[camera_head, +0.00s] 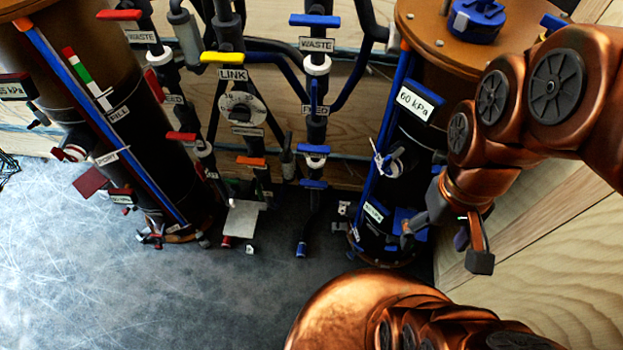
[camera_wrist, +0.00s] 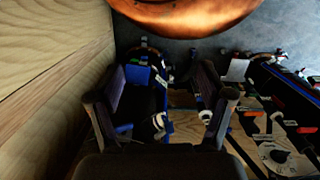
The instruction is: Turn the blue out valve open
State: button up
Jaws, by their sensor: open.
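The right-hand filter column (camera_head: 405,130) is dark with a brown top and a "60 kPa" label. Low on it is a blue part (camera_head: 402,218), apparently the blue out valve, beside a small white label (camera_head: 374,211) too small to read surely. My gripper (camera_head: 443,248) is open beside the column's lower right side, close to this blue part; one finger partly covers it. In the wrist view, my gripper (camera_wrist: 163,85) has its fingers apart, with the column and a blue part (camera_wrist: 140,74) seen between and beyond them. I cannot tell whether a finger touches the valve.
A wooden wall (camera_head: 540,240) stands close on the right. Pipes with blue, yellow, orange and red handles, including a LINK valve (camera_head: 222,57), run between the columns. Another column (camera_head: 110,110) with red handles stands left. The grey floor (camera_head: 140,300) is clear at front left.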

aim_at(314, 182)
jog(key=z, duration=2.9)
jog(key=k, duration=2.25)
jog(key=u, duration=2.3)
